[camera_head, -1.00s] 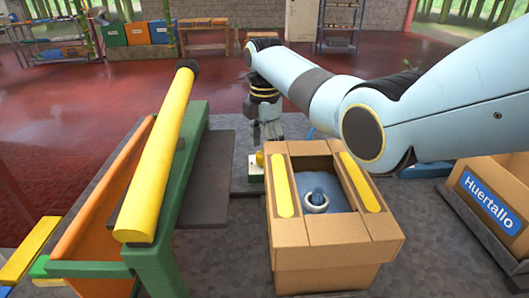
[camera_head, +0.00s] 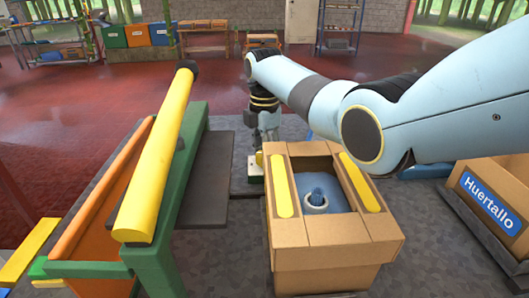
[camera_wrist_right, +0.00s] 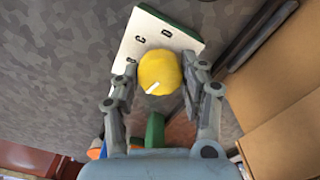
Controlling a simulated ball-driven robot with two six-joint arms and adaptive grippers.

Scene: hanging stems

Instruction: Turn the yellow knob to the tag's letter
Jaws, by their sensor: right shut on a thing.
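A short white pointer mark shows on the knob's near side in the right wrist view. In the head view only a bit of the knob (camera_head: 259,159) shows, beside the cardboard box. My right gripper (camera_wrist_right: 165,82) has one finger on each side of the knob and is shut on it. In the head view this gripper (camera_head: 263,143) points down over the panel. I cannot make out a tag with a letter. My left gripper is out of view.
A cardboard box (camera_head: 335,258) with yellow strips and a blue inside stands right beside the panel. A green frame with a yellow bar (camera_head: 158,160) stands to the left. A box labelled Huertallo (camera_head: 480,220) is at the right.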

